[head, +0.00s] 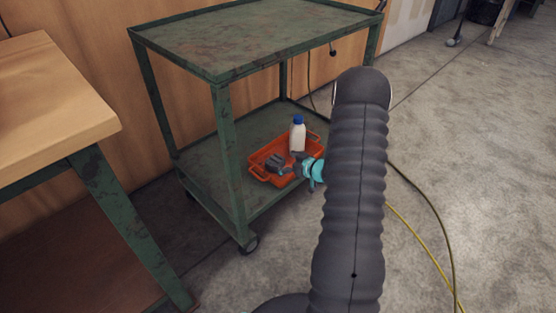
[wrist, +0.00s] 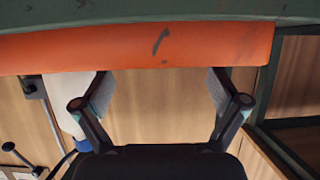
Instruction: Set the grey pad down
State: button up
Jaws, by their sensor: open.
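My gripper (wrist: 160,82) is open, with its two fingers wide apart and nothing seen between them. In the head view my gripper (head: 275,165) is low over the left part of the orange tray (head: 257,172), reaching in from the right. The tray (wrist: 200,45) crosses the wrist view just past the fingertips, with a dark streak on it. I cannot make out the grey pad as a separate thing in either view; dark shapes at the gripper blend together in the head view.
A white bottle (head: 297,138) with a blue cap stands at the tray's back; it also shows upside down in the wrist view (wrist: 62,112). The tray sits on the lower shelf (head: 215,165) of a green cart, under its top (head: 250,35). A wooden-topped table (head: 50,95) stands left.

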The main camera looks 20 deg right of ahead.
jog(key=v, duration=0.7)
jog(key=shift+r, duration=0.15)
notch_tip(320, 180, up, 13)
jog(key=w+g+h, duration=0.1)
jog(key=w+h, duration=0.1)
jog(key=h, duration=0.3)
jog(key=s+a+r+m+g+h, duration=0.25)
jog(key=s+a+r, duration=0.3)
jog(key=r, duration=0.35)
jog(key=s+a+r+g, duration=0.1)
jog(key=s+a+r, duration=0.1)
jog(key=s+a, duration=0.3)
jog(key=s+a+r+m+g+y, duration=0.1)
jog(key=s+a, duration=0.5)
jog(key=s, duration=0.6)
jog(key=s+a+r+m+g+y, duration=0.1)
jog(key=s+a+r, duration=0.2)
jog(key=s+a, duration=0.3)
jog(key=s, duration=0.3)
jog(key=shift+s, duration=0.2)
jog(key=shift+r+g+y, duration=0.1)
jog(key=shift+g+y, duration=0.15)
